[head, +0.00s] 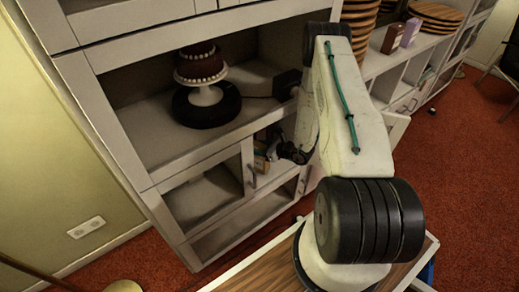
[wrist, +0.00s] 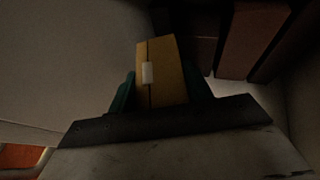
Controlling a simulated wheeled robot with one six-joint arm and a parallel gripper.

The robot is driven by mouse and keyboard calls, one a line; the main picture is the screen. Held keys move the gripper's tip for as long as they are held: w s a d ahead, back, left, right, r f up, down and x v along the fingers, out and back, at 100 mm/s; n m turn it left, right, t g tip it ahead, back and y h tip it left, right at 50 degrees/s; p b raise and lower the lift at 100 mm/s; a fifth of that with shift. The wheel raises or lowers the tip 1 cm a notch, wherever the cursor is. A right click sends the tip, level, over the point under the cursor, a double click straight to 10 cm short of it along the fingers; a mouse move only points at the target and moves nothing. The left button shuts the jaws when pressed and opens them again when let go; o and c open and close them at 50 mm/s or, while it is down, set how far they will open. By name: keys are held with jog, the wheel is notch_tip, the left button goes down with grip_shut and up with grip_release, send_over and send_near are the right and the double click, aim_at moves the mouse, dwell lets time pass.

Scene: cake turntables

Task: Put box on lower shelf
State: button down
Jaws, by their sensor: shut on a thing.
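A small yellow-brown box (wrist: 165,72) with a pale label shows in the wrist view. It stands between the two teal fingers of my gripper (wrist: 160,92), which are shut on it. My arm and wrist hide much of that compartment. Small orange and pale items (head: 261,163) show there; I cannot tell which of them is the held box.
A chocolate cake on a stand (head: 201,68) sits on a black turntable (head: 206,104) on the shelf above. Dark brown upright items (wrist: 252,38) stand close to the box's right in the wrist view. Stacked wooden boards (head: 360,20) and small boxes (head: 392,38) are farther right.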

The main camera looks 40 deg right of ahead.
jog(key=shift+w+f, duration=0.25)
jog(key=shift+f, duration=0.35)
jog(key=c, duration=0.6)
grip_release()
jog(key=shift+s+d+r, duration=0.15)
jog(key=shift+s+r, duration=0.1)
jog(key=v, duration=1.1)
jog(key=shift+s+d, duration=0.1)
jog(key=shift+s, duration=0.15)
